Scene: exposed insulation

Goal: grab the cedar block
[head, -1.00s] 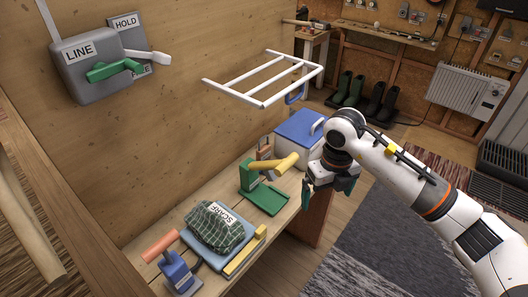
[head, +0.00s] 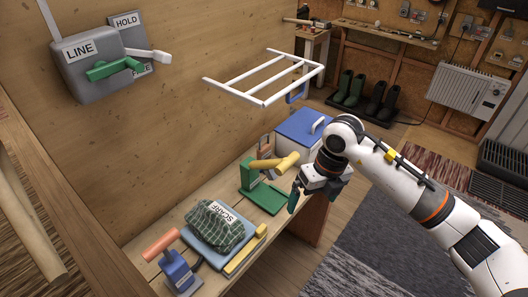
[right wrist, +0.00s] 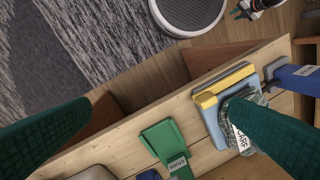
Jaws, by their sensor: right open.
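A small reddish-brown block (head: 265,144), which looks like the cedar block, stands on the bench behind the green stand and beside the blue-lidded box. It is partly hidden by the stand's yellow handle. I cannot make it out in the right wrist view. My right gripper (head: 314,194) is open and empty, over the bench's front edge, right of the green stand and nearer than the block. Its green fingers spread wide in the right wrist view (right wrist: 162,104). A small dark part at that view's top edge looks like my left gripper (right wrist: 241,11); its jaws are unclear.
The green stand (head: 266,198) with its yellow handle (head: 275,162) is close left of my right gripper. The blue-lidded box (head: 297,129) is behind. The scarf (head: 214,226) lies on a blue pad nearer. A white rack (head: 266,80) juts from the wall above.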

